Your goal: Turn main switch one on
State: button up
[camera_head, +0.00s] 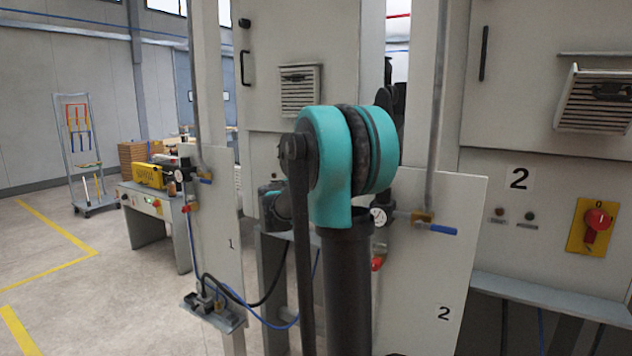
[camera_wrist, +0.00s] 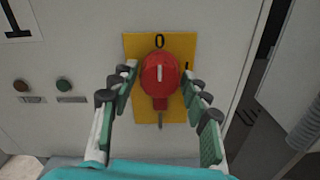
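Main switch one is a red rotary knob (camera_wrist: 160,72) on a yellow plate (camera_wrist: 147,48) on a pale cabinet front in the wrist view. A pale mark on the knob points up at the black "0". A second mark at the plate's right is partly hidden by a finger. My gripper (camera_wrist: 160,76) is open, with one finger on each side of the knob. Small gaps seem to show between the fingers and the knob. In the head view my arm hides this switch and my gripper.
In the wrist view, a brown button (camera_wrist: 20,85) and a green button (camera_wrist: 64,85) sit left of the switch. In the head view, another red switch (camera_head: 597,221) is on the cabinet labelled 2. Upright panels (camera_head: 425,270) stand close beside my arm.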

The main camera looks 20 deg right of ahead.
jog(key=c, duration=0.8)
jog(key=shift+o, duration=0.2)
jog(key=shift+m, duration=8.9)
jog(key=o, duration=1.2)
jog(key=shift+c, duration=0.2)
